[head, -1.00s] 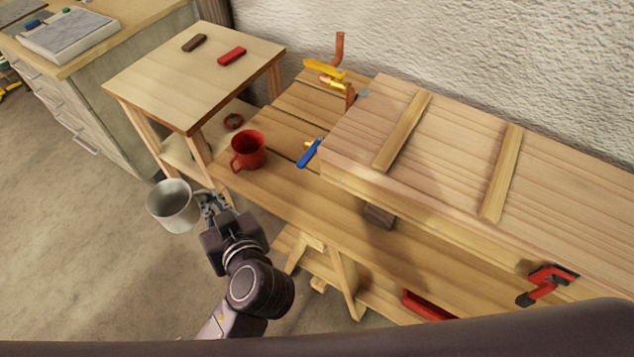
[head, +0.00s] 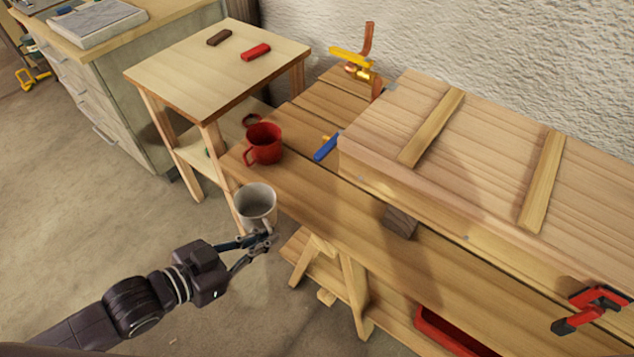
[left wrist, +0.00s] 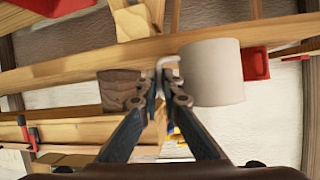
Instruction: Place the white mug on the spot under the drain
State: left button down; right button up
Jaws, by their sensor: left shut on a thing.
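The white mug (head: 256,203) is held upright by my left gripper (head: 262,240), in front of the workbench's front left edge. The mug also shows in the left wrist view (left wrist: 213,72), where the fingers (left wrist: 160,90) are shut on its handle. A copper pipe with a yellow-handled valve (head: 362,58), which may be the drain, stands at the back of the bench near the wall. The spot under it is not clearly visible. My right gripper is not in view.
A red mug (head: 265,144) stands on the workbench (head: 300,192), with a blue-handled tool (head: 327,147) to its right. A large wooden box (head: 480,150) fills the bench's right part. A small table (head: 215,75) stands at the back left.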

pick_arm(q)
jog(key=w+d, duration=0.3)
jog(key=w+d+p, duration=0.1)
jog(key=w+d, duration=0.3)
jog(key=w+d+r, duration=0.1)
jog(key=w+d, duration=0.2)
jog(key=shift+w+d+p, duration=0.25)
jog(key=shift+d+p, duration=0.15)
jog(key=shift+w+d+r, duration=0.15)
jog(key=shift+w+d, duration=0.75)
jog(key=shift+d, duration=0.05)
jog(key=shift+d+f, duration=0.1)
jog(key=shift+f, duration=0.6)
jog(key=shift+w+f, duration=0.1)
jog(key=shift+f, duration=0.15)
